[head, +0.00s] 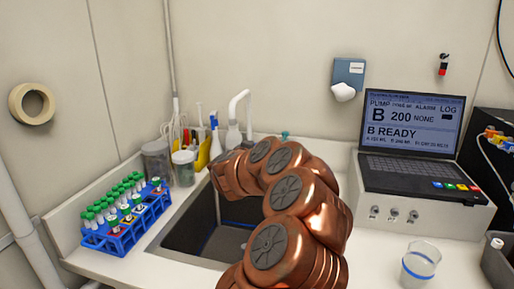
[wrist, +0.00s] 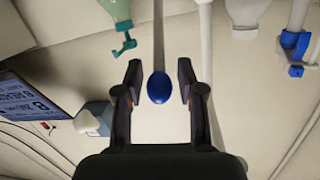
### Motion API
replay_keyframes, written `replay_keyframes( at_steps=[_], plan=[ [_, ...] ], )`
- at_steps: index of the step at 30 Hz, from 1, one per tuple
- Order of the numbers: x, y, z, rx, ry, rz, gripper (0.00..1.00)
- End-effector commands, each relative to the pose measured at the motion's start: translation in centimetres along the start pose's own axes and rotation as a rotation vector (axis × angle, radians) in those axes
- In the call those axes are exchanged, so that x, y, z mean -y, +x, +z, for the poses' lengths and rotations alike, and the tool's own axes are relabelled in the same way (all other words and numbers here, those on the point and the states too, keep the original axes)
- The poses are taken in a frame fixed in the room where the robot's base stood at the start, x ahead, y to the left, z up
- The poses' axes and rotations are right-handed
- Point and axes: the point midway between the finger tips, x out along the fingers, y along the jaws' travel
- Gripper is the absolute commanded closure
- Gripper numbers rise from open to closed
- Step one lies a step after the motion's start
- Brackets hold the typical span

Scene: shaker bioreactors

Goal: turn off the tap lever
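The tap's white curved spout (head: 240,98) rises behind the sink (head: 185,235) in the head view, and my copper-coloured arm covers the tap's lower part. In the wrist view a blue oval knob (wrist: 159,88), which looks like the end of the tap lever, lies between the fingers of my gripper (wrist: 158,82). A thin grey stem runs up the picture from behind the knob. The gripper is open, with a visible gap on each side of the knob. In the head view the gripper is hidden behind my arm. A thin pale streak, perhaps running water, shows in the sink.
A blue rack (head: 125,235) of green-capped tubes stands left of the sink, with jars (head: 184,168) and bottles behind it. A laptop (head: 413,130) on a grey box and a clear cup (head: 419,265) stand at right. A green-nozzled bottle (wrist: 124,45) is near the gripper.

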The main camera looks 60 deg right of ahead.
Motion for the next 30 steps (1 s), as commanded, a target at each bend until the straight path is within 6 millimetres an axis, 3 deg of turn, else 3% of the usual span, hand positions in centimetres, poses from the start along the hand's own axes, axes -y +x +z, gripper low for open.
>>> replay_keyframes(
  at_steps=[18,30],
  plan=[
    [0.1,-8.9,0.0,0.000,0.001,-0.005,0.62],
    [0.0,-10.3,-0.1,-0.001,0.000,-0.001,0.62]
  ],
)
